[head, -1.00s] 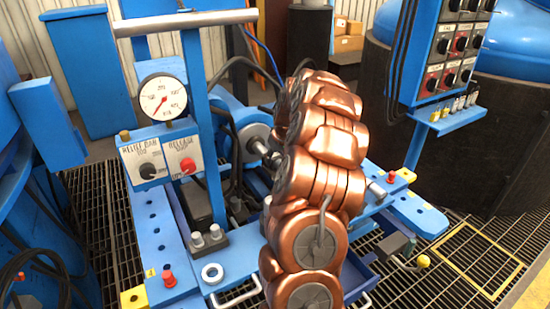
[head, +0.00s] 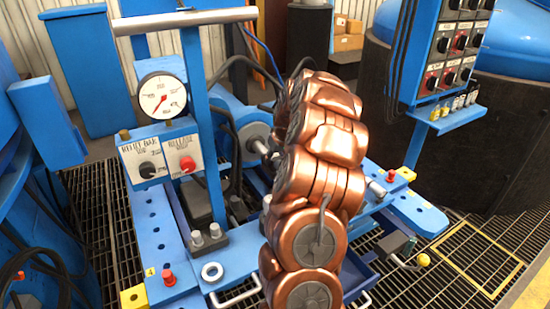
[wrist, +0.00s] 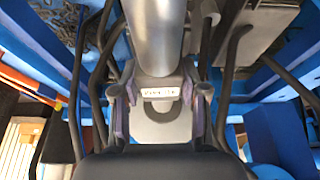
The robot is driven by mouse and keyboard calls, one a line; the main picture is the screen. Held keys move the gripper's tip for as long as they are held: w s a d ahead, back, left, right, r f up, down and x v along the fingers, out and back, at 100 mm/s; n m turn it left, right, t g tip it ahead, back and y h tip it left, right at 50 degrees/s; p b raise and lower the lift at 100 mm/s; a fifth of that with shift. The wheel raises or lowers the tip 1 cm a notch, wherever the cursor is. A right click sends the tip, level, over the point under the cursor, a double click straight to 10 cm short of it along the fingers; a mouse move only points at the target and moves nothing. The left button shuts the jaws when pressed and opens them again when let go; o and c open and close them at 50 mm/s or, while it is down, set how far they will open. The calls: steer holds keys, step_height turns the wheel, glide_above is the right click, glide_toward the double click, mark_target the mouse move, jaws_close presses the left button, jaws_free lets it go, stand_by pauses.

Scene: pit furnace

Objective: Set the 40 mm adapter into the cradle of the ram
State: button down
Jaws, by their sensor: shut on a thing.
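In the wrist view my gripper (wrist: 160,95) is shut, one finger on each side of a grey piece with a small pale label, which I take for the 40 mm adapter (wrist: 159,93). A large grey cylinder, seemingly the ram (wrist: 157,35), runs in from the top of the wrist view and ends close to the held piece. Whether they touch, and whether the piece sits in the cradle, I cannot tell. In the head view the grey round ram housing (head: 252,142) shows left of my copper-coloured arm, which hides my gripper and the adapter.
A blue frame (head: 165,230) carries a pressure gauge (head: 162,97), a panel with a black knob (head: 148,170) and a red knob (head: 187,164). Dark hoses (wrist: 75,80) run close to my gripper.

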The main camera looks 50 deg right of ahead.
steer(key=shift+f, duration=0.5)
steer(key=c, duration=0.5)
jaws_free()
steer(key=shift+f, duration=0.1)
